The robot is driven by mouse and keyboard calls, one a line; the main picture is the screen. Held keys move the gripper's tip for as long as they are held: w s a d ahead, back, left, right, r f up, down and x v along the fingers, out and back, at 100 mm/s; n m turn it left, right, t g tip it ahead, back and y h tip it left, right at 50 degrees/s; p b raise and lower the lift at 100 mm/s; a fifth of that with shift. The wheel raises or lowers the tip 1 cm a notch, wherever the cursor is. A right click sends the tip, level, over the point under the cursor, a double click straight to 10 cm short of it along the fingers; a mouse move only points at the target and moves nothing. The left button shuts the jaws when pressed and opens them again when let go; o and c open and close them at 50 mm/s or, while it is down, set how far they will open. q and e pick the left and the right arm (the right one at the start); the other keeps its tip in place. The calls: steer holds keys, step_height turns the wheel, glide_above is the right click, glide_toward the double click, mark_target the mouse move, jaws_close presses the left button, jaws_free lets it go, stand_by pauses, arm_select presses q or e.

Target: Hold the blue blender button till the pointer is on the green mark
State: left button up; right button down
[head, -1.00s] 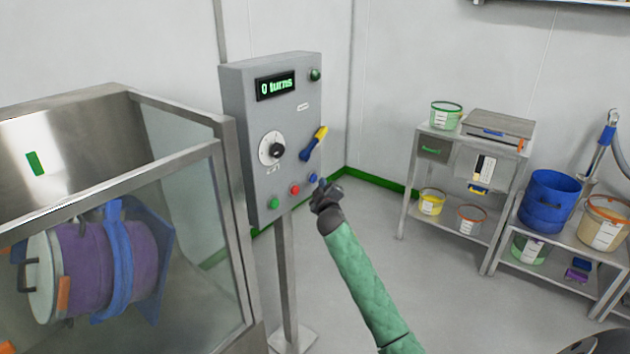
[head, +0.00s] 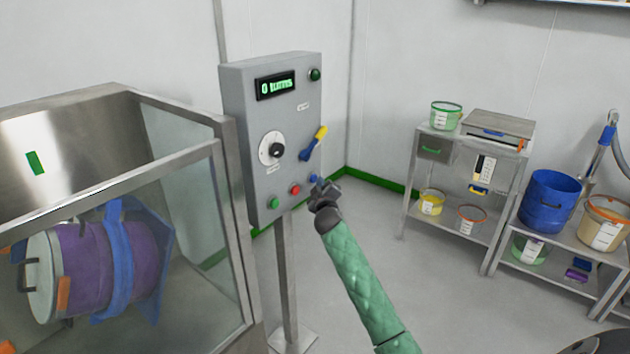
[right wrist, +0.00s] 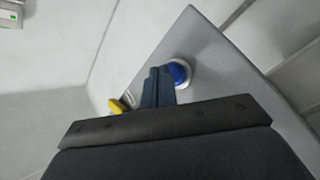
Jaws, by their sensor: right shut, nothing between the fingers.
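The blue button (head: 313,178) sits low on the right of the grey control panel (head: 243,120). It shows with a pale ring in the right wrist view (right wrist: 181,72). My right gripper (head: 321,187) is shut and empty, its fingertips close beside the button; I cannot tell whether they touch it. The panel display (head: 278,85) appears to read 0 turns. The purple blender drum (head: 85,268) lies in a glazed enclosure at the left. A green mark (head: 35,162) is on the enclosure's back wall. I cannot make out a pointer for certain. My left gripper is not in view.
Green (head: 274,203) and red (head: 295,190) buttons, a black-knobbed dial (head: 277,150) and a yellow-and-blue lever (head: 314,143) are close by on the panel. Shelves with tubs and a blue bucket (head: 547,200) stand at the right. The floor between is clear.

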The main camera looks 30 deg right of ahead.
steer(key=shift+w+a, duration=0.15)
steer(key=shift+w, duration=0.2)
stand_by(0.4)
steer(key=shift+w, duration=0.1)
stand_by(0.4)
stand_by(0.7)
stand_by(0.6)
stand_by(0.5)
steer(key=shift+s+d, duration=0.3)
steer(key=shift+s, duration=0.55)
